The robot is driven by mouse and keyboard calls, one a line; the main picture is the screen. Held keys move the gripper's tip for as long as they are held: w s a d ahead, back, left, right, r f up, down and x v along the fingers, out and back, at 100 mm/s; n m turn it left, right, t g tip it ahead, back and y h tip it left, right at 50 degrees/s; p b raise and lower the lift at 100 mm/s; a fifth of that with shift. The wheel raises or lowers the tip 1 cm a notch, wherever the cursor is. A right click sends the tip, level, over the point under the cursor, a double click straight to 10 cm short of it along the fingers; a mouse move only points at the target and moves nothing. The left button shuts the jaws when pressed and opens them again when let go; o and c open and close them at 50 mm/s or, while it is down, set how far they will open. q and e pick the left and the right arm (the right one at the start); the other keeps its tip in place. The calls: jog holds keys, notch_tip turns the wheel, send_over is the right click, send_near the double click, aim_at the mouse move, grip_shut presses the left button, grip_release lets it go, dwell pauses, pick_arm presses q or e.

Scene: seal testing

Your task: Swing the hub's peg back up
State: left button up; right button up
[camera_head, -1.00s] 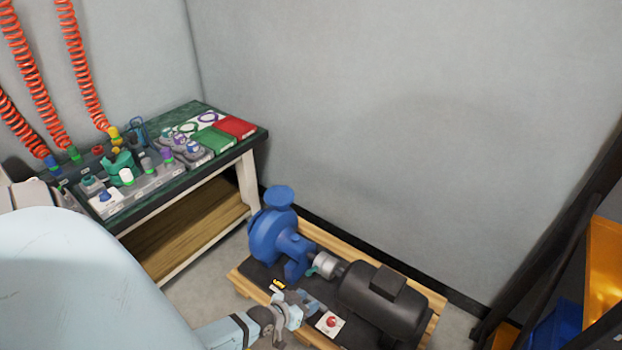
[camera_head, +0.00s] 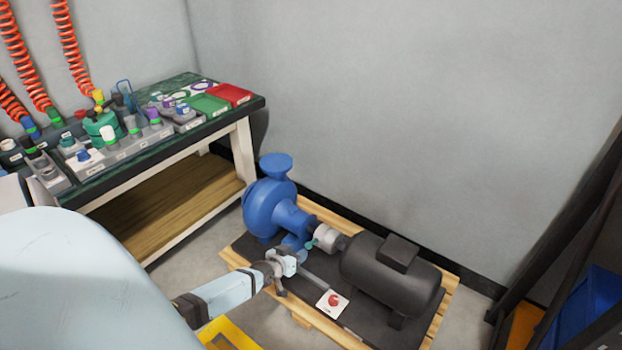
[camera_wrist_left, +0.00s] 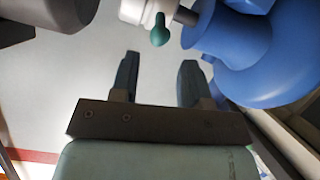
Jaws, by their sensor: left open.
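The hub (camera_head: 326,237) is a pale metal coupling on the shaft between the blue pump (camera_head: 272,207) and the dark motor (camera_head: 388,275). Its small teal peg (camera_head: 310,244) sticks out on the near left side. In the left wrist view, the peg (camera_wrist_left: 159,32) hangs below the hub (camera_wrist_left: 140,10), its rounded end toward my fingers. My left gripper (camera_head: 296,256) is just in front of the hub. Its two fingers are apart and empty in the left wrist view (camera_wrist_left: 157,75), with the peg beyond their tips and no contact visible. My right gripper is not in view.
The pump set stands on a wooden pallet (camera_head: 440,318). A red button box (camera_head: 332,300) sits near the gripper. A bench (camera_head: 150,155) with seals and trays is at left. A dark rack and blue bin (camera_head: 585,310) are at right.

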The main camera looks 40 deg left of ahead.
aim_at(311, 242)
pick_arm(q)
jog(key=b+x, duration=0.3)
jog(key=x, duration=0.5)
jog(key=shift+s+f+b, duration=0.15)
jog(key=shift+b, duration=0.25)
jog(key=shift+w+a+f, duration=0.1)
jog(key=shift+w, duration=0.3)
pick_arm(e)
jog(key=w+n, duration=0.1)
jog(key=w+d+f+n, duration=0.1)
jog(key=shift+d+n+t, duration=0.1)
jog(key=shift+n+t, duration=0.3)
pick_arm(q)
grip_shut()
jog(key=shift+w, duration=0.1)
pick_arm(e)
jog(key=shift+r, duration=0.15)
